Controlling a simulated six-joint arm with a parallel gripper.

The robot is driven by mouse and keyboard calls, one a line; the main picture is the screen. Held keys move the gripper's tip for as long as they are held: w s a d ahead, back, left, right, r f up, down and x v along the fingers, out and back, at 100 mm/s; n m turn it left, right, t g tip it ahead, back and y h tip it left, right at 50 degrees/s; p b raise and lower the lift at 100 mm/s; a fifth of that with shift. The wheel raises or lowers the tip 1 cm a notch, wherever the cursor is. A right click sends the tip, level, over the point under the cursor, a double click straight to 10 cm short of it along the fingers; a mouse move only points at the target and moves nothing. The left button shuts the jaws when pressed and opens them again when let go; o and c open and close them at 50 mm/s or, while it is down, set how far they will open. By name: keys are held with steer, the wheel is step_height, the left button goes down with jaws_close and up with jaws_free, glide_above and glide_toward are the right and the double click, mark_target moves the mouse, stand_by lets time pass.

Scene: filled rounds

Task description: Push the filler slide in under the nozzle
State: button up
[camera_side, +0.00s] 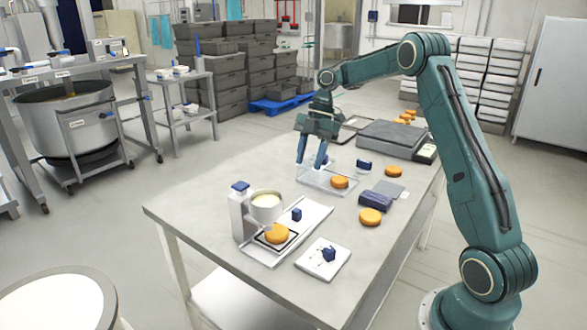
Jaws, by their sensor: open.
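The filler (240,215) stands near the table's front left, a pale column with a cream-filled cup (266,204) on its side. Its nozzle is hidden beneath the cup. A dark-edged square plate, which looks like the slide (258,240), lies on the filler's pale base (312,219) with an orange round (277,233) on it, just below and in front of the cup. A small blue block (297,214), perhaps a handle, stands on the base behind it. My gripper (310,166) is open and empty, well behind the filler, low over a clear tray.
The clear tray (315,182) holds an orange round (340,182). To its right are a dark blue block (375,201), a grey sheet (390,188) and loose rounds (370,217). A white cloth (312,262) with a blue item lies right of the filler. A scale (390,138) stands behind.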

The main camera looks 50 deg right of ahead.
mark_target(297, 210)
steer(key=shift+a+f, duration=0.1)
steer(key=shift+f, duration=0.05)
steer(key=shift+x, duration=6.7)
steer(key=shift+a, duration=0.1)
jaws_close()
